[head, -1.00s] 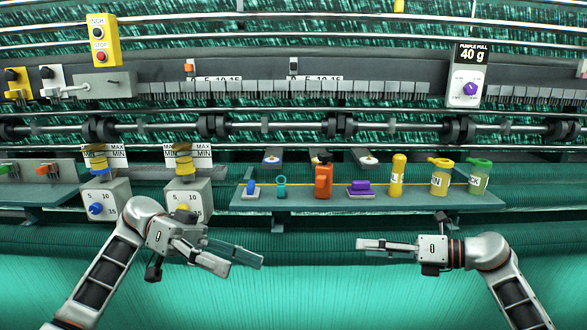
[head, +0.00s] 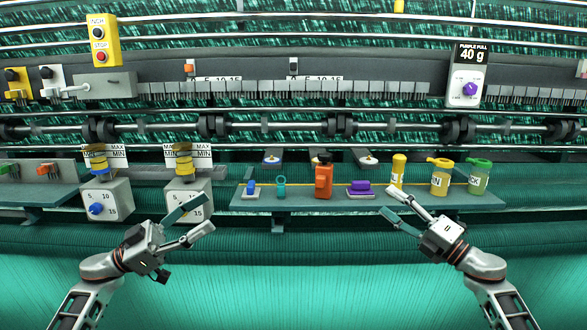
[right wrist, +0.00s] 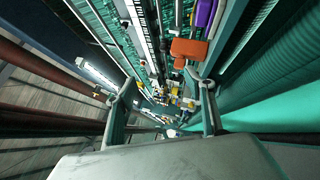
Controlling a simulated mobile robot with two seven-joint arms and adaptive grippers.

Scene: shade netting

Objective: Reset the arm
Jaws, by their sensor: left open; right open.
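My left gripper (head: 199,221) is open and empty in the head view. It points up and to the right, in front of the right-hand grey dial box (head: 176,190), whose dial it partly hides. My right gripper (head: 388,203) is open and empty, pointing up and to the left near the front edge of the teal shelf (head: 300,205).
The shelf holds an orange device (head: 323,180), a purple item (head: 359,187), a teal ring piece (head: 281,186), a yellow jar (head: 439,178) and a green jar (head: 479,178). A dial box with a blue knob (head: 97,208) stands left. The green netting (head: 300,290) in front is clear.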

